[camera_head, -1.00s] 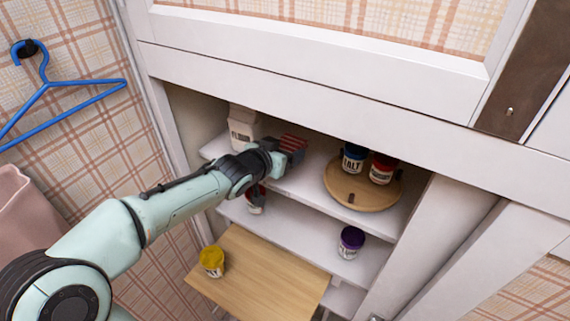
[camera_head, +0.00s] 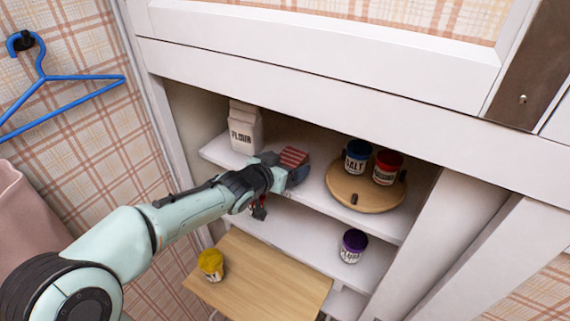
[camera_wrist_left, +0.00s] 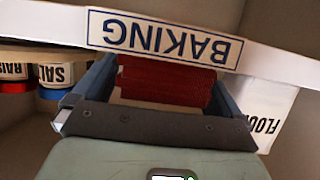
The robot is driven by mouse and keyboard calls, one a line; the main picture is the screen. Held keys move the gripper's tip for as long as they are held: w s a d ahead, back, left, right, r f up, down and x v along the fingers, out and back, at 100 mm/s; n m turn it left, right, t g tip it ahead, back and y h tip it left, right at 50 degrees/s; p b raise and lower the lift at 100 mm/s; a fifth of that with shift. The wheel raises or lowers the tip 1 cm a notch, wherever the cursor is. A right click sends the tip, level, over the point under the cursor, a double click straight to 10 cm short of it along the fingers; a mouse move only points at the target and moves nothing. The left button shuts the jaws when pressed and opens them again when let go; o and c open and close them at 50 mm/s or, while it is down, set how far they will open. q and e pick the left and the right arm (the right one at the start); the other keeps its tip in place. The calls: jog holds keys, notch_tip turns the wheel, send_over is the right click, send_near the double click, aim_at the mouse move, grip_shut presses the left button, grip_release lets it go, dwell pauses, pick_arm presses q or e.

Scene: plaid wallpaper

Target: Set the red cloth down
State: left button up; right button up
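The red cloth (camera_head: 294,157) is a small folded, striped bundle at the tip of my left gripper (camera_head: 281,169). In the left wrist view, the red cloth (camera_wrist_left: 165,84) lies between the two blue fingers of my left gripper (camera_wrist_left: 165,90), which appear shut on it. The gripper and cloth are at the upper cupboard shelf (camera_head: 313,192), between the flour carton and the round wooden tray. Whether the cloth touches the shelf is hidden. My right gripper is not in view.
A white flour carton (camera_head: 243,128) stands left of the cloth. The round wooden tray (camera_head: 366,198) bears a blue salt jar (camera_head: 357,156) and a red jar (camera_head: 387,167). A purple-lidded jar (camera_head: 352,246) stands lower. A yellow jar (camera_head: 211,265) sits on a wooden board (camera_head: 262,275).

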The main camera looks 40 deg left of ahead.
pick_arm(q)
jog(key=shift+w, duration=0.15)
jog(key=shift+r, duration=0.2)
jog(key=v, duration=1.2)
jog(key=shift+d, duration=0.1)
